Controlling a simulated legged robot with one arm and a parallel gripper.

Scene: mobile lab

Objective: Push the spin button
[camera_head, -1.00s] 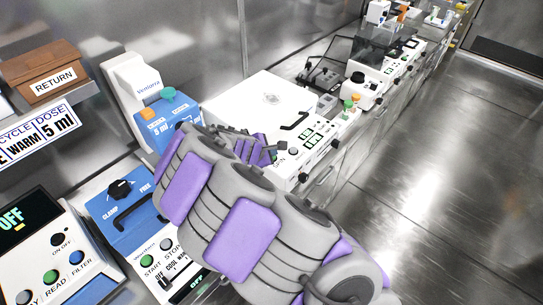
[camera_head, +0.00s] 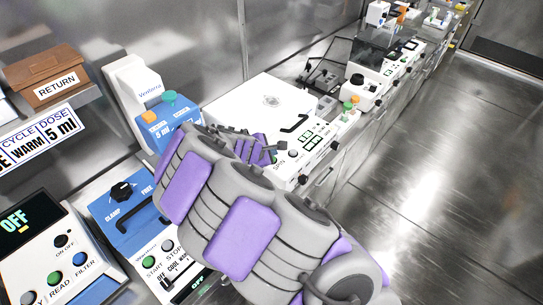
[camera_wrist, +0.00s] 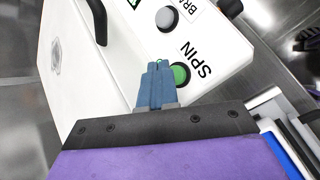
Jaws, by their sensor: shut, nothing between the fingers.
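The spin button is a green round button (camera_wrist: 181,74) with a dark rim, next to the "SPIN" label (camera_wrist: 192,58) on the front panel of a white machine (camera_wrist: 75,75) in the wrist view. My gripper (camera_wrist: 158,66) is shut and empty. Its blue fingers lie just left of the button in the picture and cover part of its surroundings; I cannot tell whether they touch the panel. In the head view the white machine (camera_head: 262,95) stands beyond my arm, and my gripper (camera_head: 272,155) is at its near front edge. The green button is hidden there.
A grey-white button (camera_wrist: 167,19) by a "BRA…" label sits above the green one. A black handle (camera_wrist: 97,20) stands on the machine's lid. A blue dispenser (camera_head: 170,118) stands left of the machine. Open floor (camera_head: 440,200) lies to the right.

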